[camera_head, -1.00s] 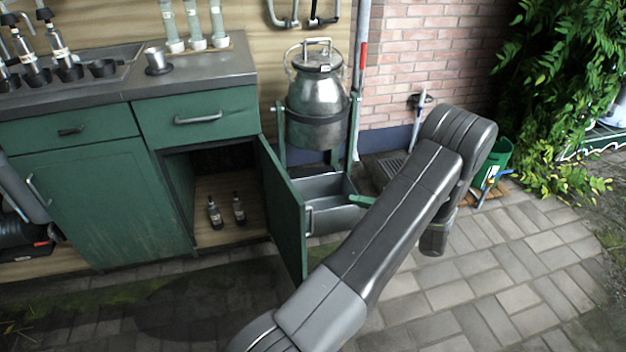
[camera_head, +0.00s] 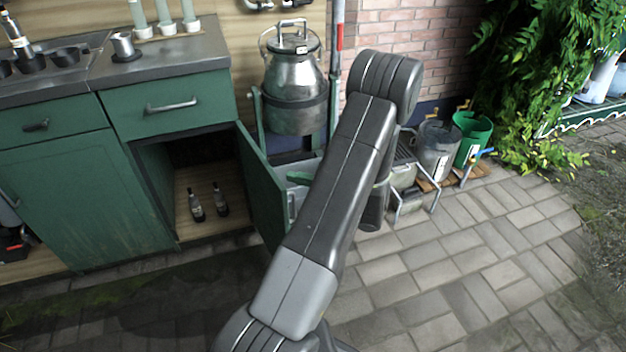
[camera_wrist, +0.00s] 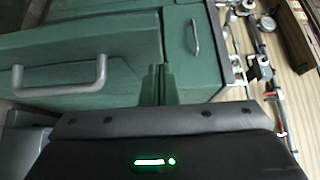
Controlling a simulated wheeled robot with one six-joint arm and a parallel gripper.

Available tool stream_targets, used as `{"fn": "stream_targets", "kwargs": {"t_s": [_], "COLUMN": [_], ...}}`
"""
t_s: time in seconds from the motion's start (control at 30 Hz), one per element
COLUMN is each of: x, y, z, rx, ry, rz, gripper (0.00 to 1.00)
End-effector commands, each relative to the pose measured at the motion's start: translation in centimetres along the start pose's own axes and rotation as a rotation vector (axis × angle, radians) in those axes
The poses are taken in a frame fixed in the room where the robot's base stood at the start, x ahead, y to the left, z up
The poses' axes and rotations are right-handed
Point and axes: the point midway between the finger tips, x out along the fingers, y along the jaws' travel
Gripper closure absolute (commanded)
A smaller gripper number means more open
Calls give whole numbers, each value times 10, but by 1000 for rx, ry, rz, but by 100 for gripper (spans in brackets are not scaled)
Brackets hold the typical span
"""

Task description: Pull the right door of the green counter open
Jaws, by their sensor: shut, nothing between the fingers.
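The green counter (camera_head: 70,195) stands at the left in the head view. Its right door (camera_head: 262,190) is swung out to the front, showing the open compartment (camera_head: 205,150). My gripper (camera_head: 298,178) is just right of the door's outer side, partly hidden by my arm; its green fingers are shut and empty. The fingers also show in the wrist view (camera_wrist: 158,85), pointing towards green panels. A grey bar handle (camera_wrist: 60,78) is left of them there, and a smaller handle (camera_wrist: 195,38) is further off; I cannot tell which panels they belong to.
Two small bottles (camera_head: 208,203) stand inside the compartment. A metal churn (camera_head: 296,95) hangs in a green frame right of the counter. A grey bucket (camera_head: 438,148) and a green bucket (camera_head: 471,138) stand further right. The paving (camera_head: 470,270) in front is mostly clear.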

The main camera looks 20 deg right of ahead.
Motion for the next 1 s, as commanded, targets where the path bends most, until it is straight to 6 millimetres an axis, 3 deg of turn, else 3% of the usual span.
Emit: {"fn": "stream_targets", "kwargs": {"t_s": [0.57, 1.0], "x": [10, 56], "y": [-1, -2], "z": [10, 57], "rx": [0, 3], "ry": [3, 107], "rz": [0, -1], "gripper": [100, 100]}}
